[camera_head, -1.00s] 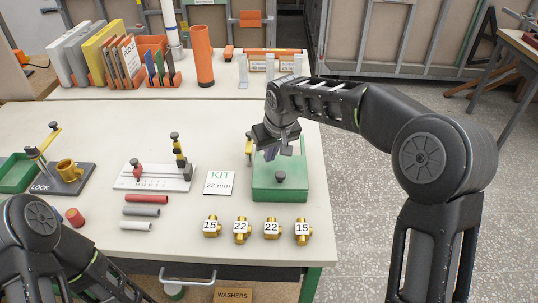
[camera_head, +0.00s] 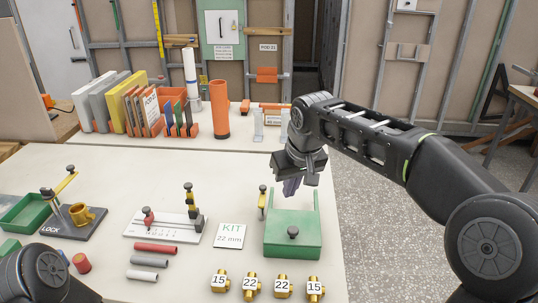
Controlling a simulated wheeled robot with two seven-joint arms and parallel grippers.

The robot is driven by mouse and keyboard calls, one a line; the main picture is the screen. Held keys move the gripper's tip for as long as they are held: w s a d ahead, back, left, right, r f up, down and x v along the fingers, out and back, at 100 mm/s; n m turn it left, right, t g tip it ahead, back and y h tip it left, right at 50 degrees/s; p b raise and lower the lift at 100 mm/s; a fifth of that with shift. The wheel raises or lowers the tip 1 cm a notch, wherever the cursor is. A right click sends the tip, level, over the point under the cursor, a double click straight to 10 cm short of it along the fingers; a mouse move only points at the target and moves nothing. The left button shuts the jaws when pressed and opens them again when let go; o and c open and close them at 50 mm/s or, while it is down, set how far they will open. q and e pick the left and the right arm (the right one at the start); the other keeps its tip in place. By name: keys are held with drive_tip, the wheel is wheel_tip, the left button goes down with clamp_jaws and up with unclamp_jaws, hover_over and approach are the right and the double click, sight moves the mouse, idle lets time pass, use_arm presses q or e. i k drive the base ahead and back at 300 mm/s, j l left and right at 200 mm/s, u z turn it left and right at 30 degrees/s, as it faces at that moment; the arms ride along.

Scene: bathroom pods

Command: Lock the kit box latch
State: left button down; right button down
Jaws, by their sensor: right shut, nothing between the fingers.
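The green kit box (camera_head: 293,235) stands near the right edge of the table, with a dark round knob on its front part. A yellow latch piece with a dark knob (camera_head: 262,200) stands upright at the box's left side. Whether it is engaged I cannot tell. My right gripper (camera_head: 290,190) is shut and empty, pointing down above the back of the box, to the right of the latch, and partly hides what lies behind it. It looks apart from the latch. My left arm shows only at the lower left; its gripper is out of view.
A KIT 22 mm card (camera_head: 229,236) lies left of the box. Several brass fittings (camera_head: 250,285) stand in front. A white plate with posts (camera_head: 165,225) and a dark LOCK base (camera_head: 75,222) stand further left. An orange tube (camera_head: 220,110) stands on the back table.

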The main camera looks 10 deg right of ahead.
sight(261, 204)
drive_tip(key=k, duration=1)
